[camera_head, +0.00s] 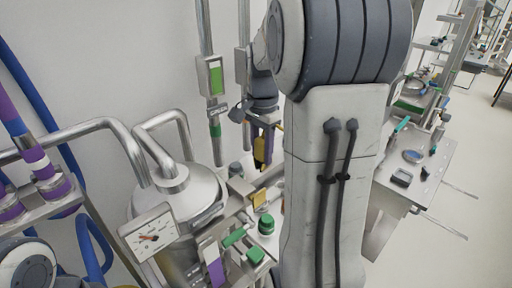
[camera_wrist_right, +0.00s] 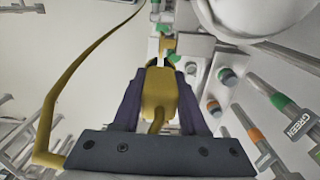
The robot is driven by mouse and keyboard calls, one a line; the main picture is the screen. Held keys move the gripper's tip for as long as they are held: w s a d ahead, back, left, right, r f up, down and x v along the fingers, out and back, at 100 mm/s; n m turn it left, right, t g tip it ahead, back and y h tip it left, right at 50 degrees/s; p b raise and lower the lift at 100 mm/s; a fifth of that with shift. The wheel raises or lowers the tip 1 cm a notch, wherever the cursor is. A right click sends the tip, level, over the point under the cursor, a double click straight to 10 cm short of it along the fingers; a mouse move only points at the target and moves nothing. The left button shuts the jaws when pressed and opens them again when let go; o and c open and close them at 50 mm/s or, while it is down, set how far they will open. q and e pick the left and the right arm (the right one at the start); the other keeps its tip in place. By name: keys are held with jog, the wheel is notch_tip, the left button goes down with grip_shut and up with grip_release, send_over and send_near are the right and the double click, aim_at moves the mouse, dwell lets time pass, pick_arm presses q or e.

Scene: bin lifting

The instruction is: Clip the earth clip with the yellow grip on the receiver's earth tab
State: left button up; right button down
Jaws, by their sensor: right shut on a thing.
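The earth clip with the yellow grip (camera_head: 260,152) is held in my right gripper (camera_head: 264,145), above the work area in the head view. In the right wrist view the yellow grip (camera_wrist_right: 158,92) sits between the two dark purple fingers of my right gripper (camera_wrist_right: 159,78), its metal jaws pointing away from the wrist. The clip's tip is close to pale metal parts; I cannot tell whether it touches them. A steel domed vessel (camera_head: 196,196), which looks like the receiver, stands left of the clip. I cannot make out the earth tab clearly. My left gripper is out of view.
A yellow cable (camera_wrist_right: 72,78) loops along the left in the wrist view. A dial gauge (camera_head: 150,238), green-capped fitting (camera_head: 266,224) and labelled green handle (camera_wrist_right: 281,101) are nearby. Blue hoses (camera_head: 38,85) hang at left. A steel bench (camera_head: 420,172) stands at right, behind my arm.

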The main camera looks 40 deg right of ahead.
jog(key=shift+w+a+f+b, duration=0.15)
jog(key=shift+f+b, duration=0.1)
jog(key=shift+f, duration=0.25)
jog(key=shift+w+a+f+b, duration=0.1)
jog(key=shift+f+b, duration=0.1)
jog(key=shift+f, duration=0.6)
notch_tip(320, 180, down, 3)
jog(key=b, duration=0.3)
jog(key=shift+r, duration=0.1)
jog(key=shift+s+a+r+p, duration=0.1)
jog(key=shift+s+r+p, duration=0.1)
jog(key=shift+r+p, duration=0.3)
jog(key=shift+f, duration=0.1)
jog(key=shift+f, duration=0.1)
jog(key=shift+w+f+b, duration=0.1)
jog(key=shift+f+b, duration=1)
jog(key=shift+f, duration=0.4)
jog(key=shift+f, duration=0.1)
